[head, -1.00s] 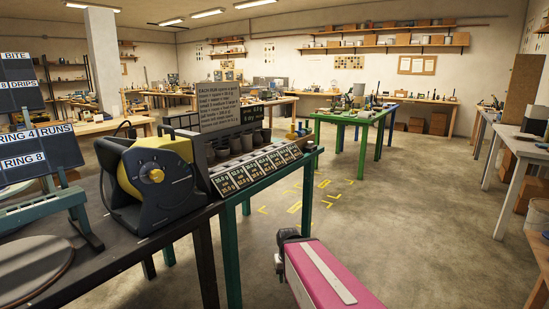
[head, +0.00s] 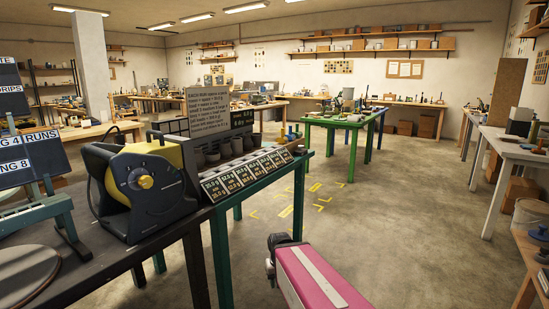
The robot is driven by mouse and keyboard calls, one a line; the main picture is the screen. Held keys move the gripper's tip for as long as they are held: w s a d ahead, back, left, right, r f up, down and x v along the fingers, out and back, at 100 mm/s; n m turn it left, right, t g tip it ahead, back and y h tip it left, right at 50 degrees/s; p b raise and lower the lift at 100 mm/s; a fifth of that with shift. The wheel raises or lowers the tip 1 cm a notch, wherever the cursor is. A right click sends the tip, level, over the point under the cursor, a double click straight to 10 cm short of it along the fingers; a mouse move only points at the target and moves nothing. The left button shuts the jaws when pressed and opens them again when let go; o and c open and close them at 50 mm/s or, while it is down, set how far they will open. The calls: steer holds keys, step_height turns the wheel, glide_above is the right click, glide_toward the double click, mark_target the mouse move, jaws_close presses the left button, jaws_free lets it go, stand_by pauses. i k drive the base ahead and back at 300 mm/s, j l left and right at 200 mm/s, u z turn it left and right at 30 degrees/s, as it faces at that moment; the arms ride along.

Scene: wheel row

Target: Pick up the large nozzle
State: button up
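I cannot make out a large nozzle in the head view; the small items on the distant benches are too small to tell apart. The green table (head: 330,122) in the middle distance bears several small objects, among them a green and grey upright device (head: 347,98). My gripper (head: 270,268) shows only in part, as a dark end beyond my pink arm link at the bottom middle. Its fingers cannot be made out, and it is over open floor, apart from any table.
A dark bench (head: 95,262) at the left holds a yellow and black machine (head: 145,182). Beside it, a green-legged table carries several grey cups and number cards (head: 245,172). A white table (head: 515,150) stands at the right. The middle floor, with yellow markings (head: 290,205), is clear.

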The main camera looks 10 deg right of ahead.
mark_target(299, 134)
steer(key=i+l, duration=0.85)
steer(key=l, duration=0.15)
